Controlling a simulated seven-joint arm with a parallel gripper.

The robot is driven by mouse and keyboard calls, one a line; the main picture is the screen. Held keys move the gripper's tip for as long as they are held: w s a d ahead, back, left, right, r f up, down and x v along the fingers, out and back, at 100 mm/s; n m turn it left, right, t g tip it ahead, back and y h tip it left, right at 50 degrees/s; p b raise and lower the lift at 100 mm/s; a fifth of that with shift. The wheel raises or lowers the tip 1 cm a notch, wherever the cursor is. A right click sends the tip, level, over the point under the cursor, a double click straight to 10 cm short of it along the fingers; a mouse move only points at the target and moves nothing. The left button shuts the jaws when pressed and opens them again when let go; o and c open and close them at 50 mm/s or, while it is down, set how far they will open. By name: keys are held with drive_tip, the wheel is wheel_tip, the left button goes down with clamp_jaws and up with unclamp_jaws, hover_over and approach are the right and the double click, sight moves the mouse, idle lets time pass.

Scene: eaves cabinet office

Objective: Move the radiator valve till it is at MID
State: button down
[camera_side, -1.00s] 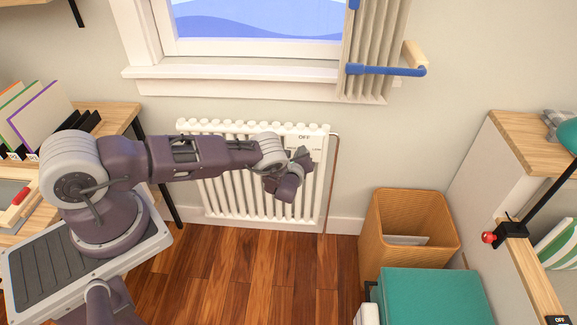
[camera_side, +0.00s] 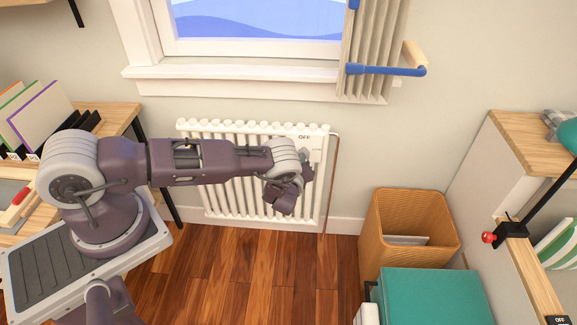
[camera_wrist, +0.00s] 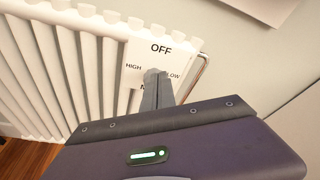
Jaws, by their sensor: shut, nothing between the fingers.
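The radiator valve's white label plate (camera_wrist: 133,77) shows in the wrist view on the right part of the radiator, with OFF at the top, HIGH at left, LOW at right and an M at the bottom, the rest of that word hidden. A grey rounded part (camera_wrist: 152,75), seemingly the valve knob, shows at the plate's middle. My gripper (camera_wrist: 156,88) is shut, its fingertips at or right by the knob; I cannot tell if they touch. The valve's pointing direction is hidden. In the side view, my gripper (camera_side: 308,168) is just below the plate (camera_side: 303,137).
The white radiator (camera_side: 235,190) stands against the wall below the window sill (camera_side: 230,75). A thin pipe (camera_side: 333,185) runs down its right side. Bare floor lies in front.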

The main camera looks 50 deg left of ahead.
drive_tip(key=s+f, duration=0.2)
drive_tip(key=s, duration=0.2)
drive_tip(key=r+x, duration=0.1)
drive_tip(key=x, duration=0.6)
drive_tip(key=shift+a+r, duration=0.25)
drive_tip(key=shift+a, duration=0.2)
drive_tip(key=shift+w+d+r, duration=0.2)
drive_tip(key=shift+w+d, duration=0.05)
drive_tip(key=shift+d, duration=0.05)
idle(0.3)
drive_tip(key=shift+w+d+r, duration=0.35)
drive_tip(key=shift+w+d, duration=0.05)
drive_tip(key=shift+w, duration=0.05)
drive_tip(key=shift+w+d, duration=0.15)
drive_tip(key=shift+d, duration=0.05)
idle(0.5)
drive_tip(key=shift+r, duration=0.2)
